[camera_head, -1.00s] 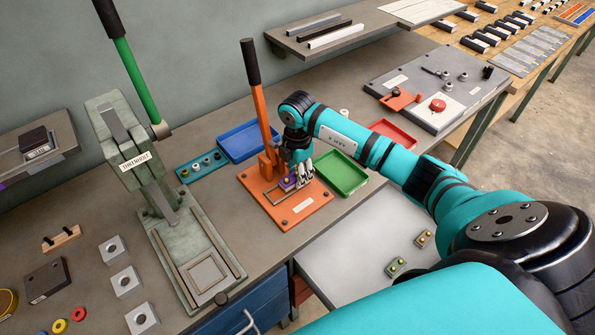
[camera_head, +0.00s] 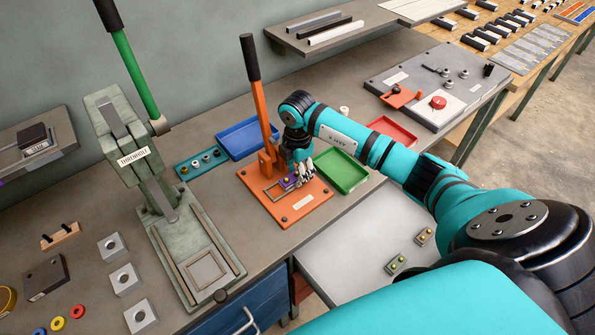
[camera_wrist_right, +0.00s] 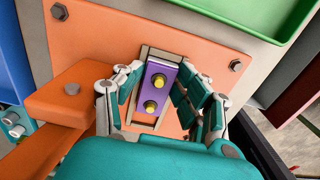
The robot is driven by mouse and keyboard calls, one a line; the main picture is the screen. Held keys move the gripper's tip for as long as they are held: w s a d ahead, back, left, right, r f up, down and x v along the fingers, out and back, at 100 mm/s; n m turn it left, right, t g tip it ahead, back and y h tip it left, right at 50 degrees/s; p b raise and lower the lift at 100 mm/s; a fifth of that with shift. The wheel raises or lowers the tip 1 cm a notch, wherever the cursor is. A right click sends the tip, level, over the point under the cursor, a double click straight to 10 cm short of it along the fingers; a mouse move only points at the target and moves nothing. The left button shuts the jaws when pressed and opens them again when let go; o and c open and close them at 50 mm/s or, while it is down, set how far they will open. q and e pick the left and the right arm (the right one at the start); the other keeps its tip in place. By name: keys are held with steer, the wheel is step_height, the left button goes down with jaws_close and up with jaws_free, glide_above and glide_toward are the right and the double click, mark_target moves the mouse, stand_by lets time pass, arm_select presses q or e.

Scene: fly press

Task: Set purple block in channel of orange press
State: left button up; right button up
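The orange press (camera_head: 284,204) stands on the bench, with its orange lever and black handle upright. The purple block (camera_wrist_right: 157,88), with two yellow studs on top, lies lengthwise along the tan-railed channel (camera_wrist_right: 143,121) on the press plate and appears to be between the rails. Whether it is fully seated is hard to tell. The block also shows small in the head view (camera_head: 287,181). My right gripper (camera_wrist_right: 160,95) is open around the block, with visible gaps between the finger pads and its sides. It also shows in the head view (camera_head: 301,174). My left gripper is not in view.
A green tray (camera_head: 367,184) lies right of the press and a blue tray (camera_head: 220,147) behind it. A green press (camera_head: 183,215) stands to the left. A red tray (camera_head: 413,139) and a grey panel (camera_head: 473,92) are farther right.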

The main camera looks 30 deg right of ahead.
mark_target(297, 173)
steer(key=shift+s+r+p, duration=0.1)
steer(key=shift+r+p, duration=0.2)
steer(key=shift+r, duration=0.35)
step_height(297, 173, up, 12)
steer(key=b, duration=0.3)
steer(key=shift+b, duration=0.35)
steer(key=shift+f, duration=0.2)
